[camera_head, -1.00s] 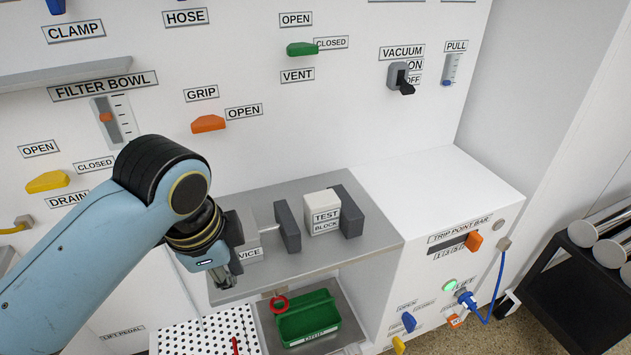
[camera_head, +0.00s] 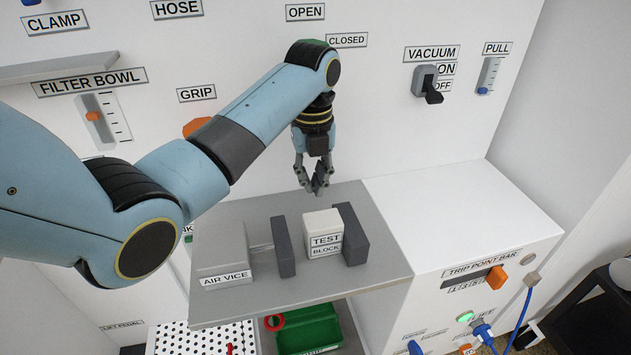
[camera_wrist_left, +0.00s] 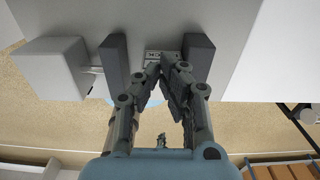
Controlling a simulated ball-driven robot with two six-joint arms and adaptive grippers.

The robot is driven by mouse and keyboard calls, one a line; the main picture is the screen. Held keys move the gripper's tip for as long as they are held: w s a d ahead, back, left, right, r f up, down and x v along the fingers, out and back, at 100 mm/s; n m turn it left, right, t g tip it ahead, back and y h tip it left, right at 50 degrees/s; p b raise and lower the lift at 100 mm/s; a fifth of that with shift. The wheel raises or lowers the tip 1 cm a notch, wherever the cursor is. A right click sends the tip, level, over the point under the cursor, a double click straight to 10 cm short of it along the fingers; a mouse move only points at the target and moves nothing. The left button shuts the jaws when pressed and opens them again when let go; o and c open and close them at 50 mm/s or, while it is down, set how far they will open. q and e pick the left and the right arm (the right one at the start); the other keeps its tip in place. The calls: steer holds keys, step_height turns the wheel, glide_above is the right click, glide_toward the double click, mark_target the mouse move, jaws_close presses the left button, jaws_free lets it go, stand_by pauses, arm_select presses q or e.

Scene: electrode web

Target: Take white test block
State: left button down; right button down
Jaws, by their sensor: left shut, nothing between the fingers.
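The white test block (camera_head: 321,220) stands upright on a grey shelf, with its TEST BLOCK label facing me. It sits between the two dark jaws of the air vice, close to the right jaw (camera_head: 355,235) and with a gap to the left jaw (camera_head: 283,247). My left gripper (camera_head: 316,191) points down above the shelf, just above and behind the block in the head view. Its fingers are together and empty. In the left wrist view the fingertips (camera_wrist_left: 164,66) cover much of the area between the vice jaws, partly hiding the block's label. My right gripper is not in view.
The air vice body (camera_head: 222,265) is at the left of the grey shelf (camera_head: 225,222). The back panel with switches and labels rises close behind. A green bin (camera_head: 306,325) and a perforated white plate (camera_head: 200,340) are below. A white cabinet top (camera_head: 440,205) is clear at the right.

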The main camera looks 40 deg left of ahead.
mark_target(323, 234)
arm_select(q)
step_height(323, 234, down, 6)
steer(key=shift+f+b, duration=0.1)
steer(key=shift+b, duration=0.3)
steer(key=shift+f, duration=0.65)
steer(key=s+d+p, duration=0.2)
steer(key=p, duration=0.1)
steer(key=s+d+p, duration=0.2)
steer(key=p, duration=0.1)
steer(key=s+d+p, duration=0.2)
steer(key=d+p, duration=0.1)
steer(key=shift+d+r, duration=0.1)
steer(key=shift+r, duration=0.15)
steer(key=shift+s+d+f, duration=0.1)
steer(key=shift+s+d, duration=0.05)
steer(key=shift+s, duration=0.05)
steer(key=shift+f, duration=0.15)
